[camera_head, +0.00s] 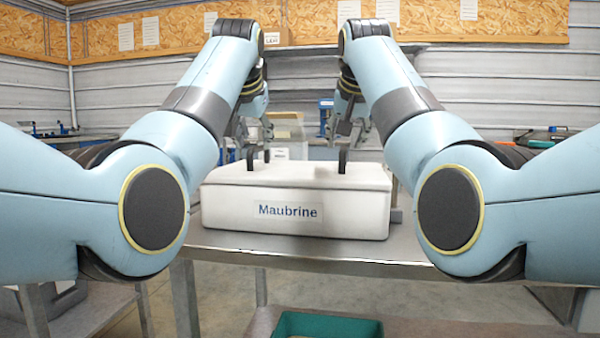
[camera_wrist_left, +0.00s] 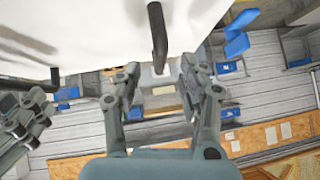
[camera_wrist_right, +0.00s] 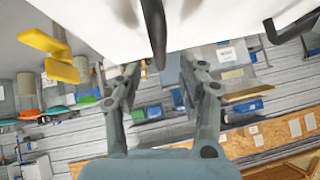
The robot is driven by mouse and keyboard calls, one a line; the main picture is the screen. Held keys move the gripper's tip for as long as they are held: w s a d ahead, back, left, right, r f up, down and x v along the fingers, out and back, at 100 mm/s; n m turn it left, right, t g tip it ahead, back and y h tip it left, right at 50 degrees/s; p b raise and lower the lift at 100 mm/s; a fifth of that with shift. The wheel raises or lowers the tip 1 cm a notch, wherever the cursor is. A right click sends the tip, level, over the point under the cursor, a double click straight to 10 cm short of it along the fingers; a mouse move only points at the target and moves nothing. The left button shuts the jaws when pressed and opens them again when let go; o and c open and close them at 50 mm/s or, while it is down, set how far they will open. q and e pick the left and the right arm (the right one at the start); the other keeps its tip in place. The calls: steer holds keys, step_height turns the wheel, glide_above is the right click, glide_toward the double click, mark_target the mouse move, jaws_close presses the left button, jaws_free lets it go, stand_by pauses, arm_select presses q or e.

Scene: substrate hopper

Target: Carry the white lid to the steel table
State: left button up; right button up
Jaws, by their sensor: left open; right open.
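The white lid (camera_head: 225,207) is a broad block labelled "Maubrine", resting level on a grey metal table (camera_head: 300,248). Two dark handles stand up from its top, a left one (camera_head: 250,157) and a right one (camera_head: 342,160). My left gripper (camera_head: 250,130) is open above the left handle, which also shows ahead of its fingers in the left wrist view (camera_wrist_left: 157,38). My right gripper (camera_head: 352,128) is open above the right handle, which shows near its fingers in the right wrist view (camera_wrist_right: 154,35). Both grippers look empty.
A green crate (camera_head: 325,325) stands low in front of the table. A cardboard box (camera_head: 287,130) and a blue device (camera_head: 326,112) are behind the lid. A cluttered bench lies at the far right. My arms cover both sides of the table.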

mark_target(257, 149)
arm_select(q)
steer(key=x, duration=0.4)
steer(key=shift+w+f, duration=0.25)
steer(key=shift+w, duration=0.05)
arm_select(e)
steer(key=x, duration=0.5)
arm_select(q)
jaws_close()
arm_select(e)
jaws_close()
steer(key=shift+r, duration=0.1)
